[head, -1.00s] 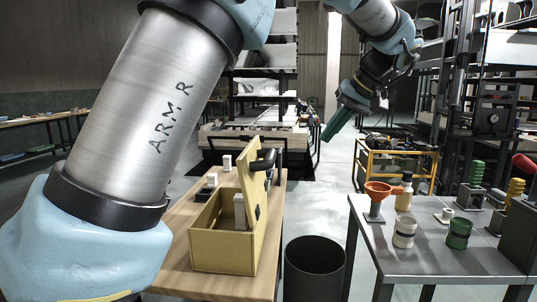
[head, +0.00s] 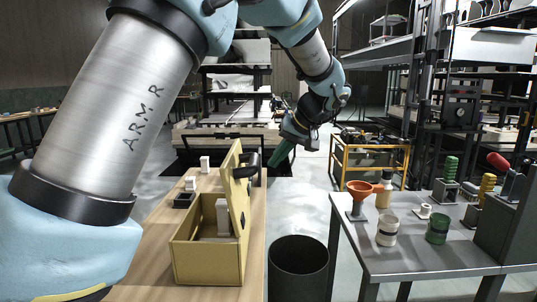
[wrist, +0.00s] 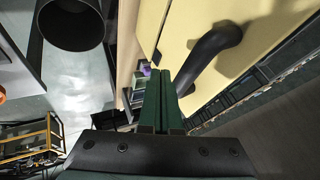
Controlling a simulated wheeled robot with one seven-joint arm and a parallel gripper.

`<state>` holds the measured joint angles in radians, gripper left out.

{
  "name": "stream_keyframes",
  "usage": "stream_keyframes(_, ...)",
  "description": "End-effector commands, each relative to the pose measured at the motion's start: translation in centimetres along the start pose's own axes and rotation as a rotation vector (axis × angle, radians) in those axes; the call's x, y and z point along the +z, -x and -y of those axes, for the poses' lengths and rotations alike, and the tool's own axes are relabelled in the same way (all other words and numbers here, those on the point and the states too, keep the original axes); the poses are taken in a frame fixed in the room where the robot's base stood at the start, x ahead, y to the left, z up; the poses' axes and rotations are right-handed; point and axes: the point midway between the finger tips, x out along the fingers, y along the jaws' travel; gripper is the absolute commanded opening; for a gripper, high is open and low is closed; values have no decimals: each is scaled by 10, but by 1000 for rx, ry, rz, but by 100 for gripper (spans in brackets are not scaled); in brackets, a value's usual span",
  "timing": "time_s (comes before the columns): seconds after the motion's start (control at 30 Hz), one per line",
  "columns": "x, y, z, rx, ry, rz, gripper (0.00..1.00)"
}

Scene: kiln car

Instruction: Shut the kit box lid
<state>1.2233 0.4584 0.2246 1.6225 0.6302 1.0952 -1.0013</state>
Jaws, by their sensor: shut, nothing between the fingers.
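The yellow kit box (head: 208,262) stands on the wooden table, with white items inside it. Its lid (head: 236,190) is raised, standing roughly upright on the right side of the box. A black handle (head: 247,166) sticks out from the lid's outer face. In the wrist view the lid (wrist: 238,35) fills the upper right, and the handle (wrist: 213,45) curves close beside my gripper. My gripper (head: 277,168) has green fingers, pressed together and empty. It is right of the lid in the head view. In the wrist view the fingers (wrist: 160,75) point toward the lid; contact cannot be told.
The wooden table (head: 150,250) also holds small white blocks and a black tray (head: 184,200). A black bin (head: 298,268) stands on the floor right of it. A grey table (head: 415,245) holds a funnel, bottle and jars. A yellow cart (head: 370,160) stands behind.

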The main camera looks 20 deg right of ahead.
Motion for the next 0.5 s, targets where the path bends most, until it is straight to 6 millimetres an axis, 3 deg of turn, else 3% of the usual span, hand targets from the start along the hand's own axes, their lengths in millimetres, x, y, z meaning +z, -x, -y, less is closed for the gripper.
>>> stream_keyframes(0.2, -1, -7, 17, -1, 0, 0, 0)
stream_keyframes(0.5, 0, -9, 19, 0, 0, 0, 0)
